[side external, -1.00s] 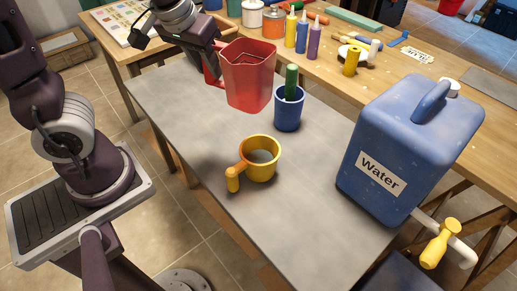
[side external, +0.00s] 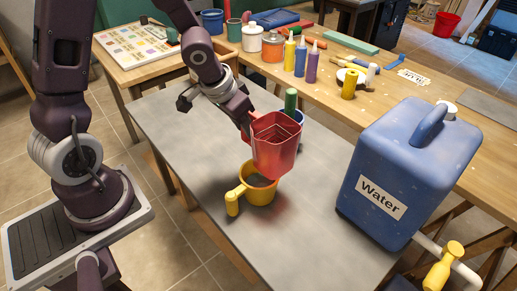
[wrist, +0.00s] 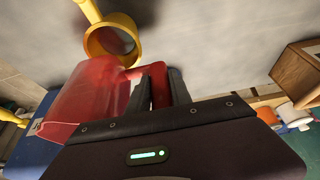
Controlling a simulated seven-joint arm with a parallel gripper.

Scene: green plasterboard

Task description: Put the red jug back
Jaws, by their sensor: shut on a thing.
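The red jug (side external: 276,146) is held upright in the air above the grey table (side external: 230,225), just behind and to the right of the yellow pot in the side view. My gripper (wrist: 160,88) is shut on the red jug's handle. The jug's body also shows in the wrist view (wrist: 95,95), left of the fingers. In the side view the jug overlaps the yellow pot's rim and hides most of the blue cup. My fingertips are hidden there behind the jug and wrist.
The yellow pot (side external: 262,194) stands on the grey table with its handle to the left. The blue cup (side external: 298,116) holds a green stick (side external: 291,100). A blue water canister (side external: 410,165) stands at the right. Paint bottles (side external: 300,58) line the wooden bench behind.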

